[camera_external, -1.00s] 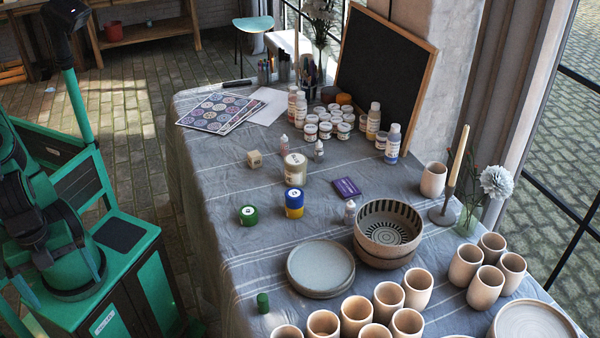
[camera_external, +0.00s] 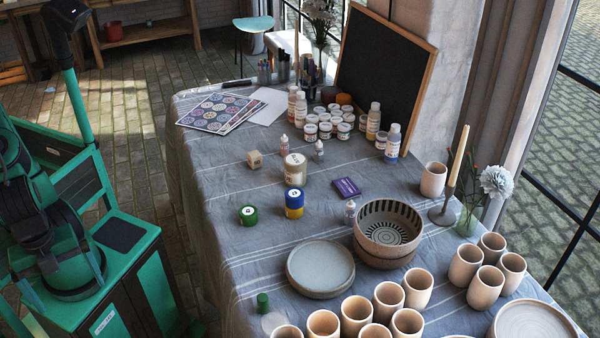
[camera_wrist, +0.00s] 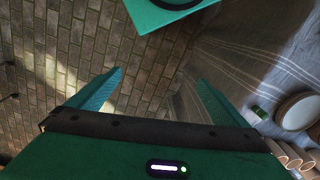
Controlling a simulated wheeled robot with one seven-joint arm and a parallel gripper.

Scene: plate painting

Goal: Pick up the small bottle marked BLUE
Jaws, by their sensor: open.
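Three small white dropper bottles stand on the cloth-covered table: one left of the cream jar (camera_external: 283,143), one right of it (camera_external: 319,149), and one beside the dark-striped bowl (camera_external: 350,213). Their labels are too small to read, so I cannot tell which is marked BLUE. My gripper (camera_wrist: 160,78) is open and empty in the wrist view, over the brick floor at the left of the table. No small white bottle is clear there. In the external view my arm is at the left edge, and the jaws cannot be made out.
A blue-and-yellow jar (camera_external: 294,204), a green-lidded jar (camera_external: 248,215) and a purple box (camera_external: 346,188) lie among the bottles. A grey plate (camera_external: 320,266), stacked bowls (camera_external: 388,232) and several clay cups (camera_external: 357,313) crowd the near side. The table's left strip is mostly clear.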

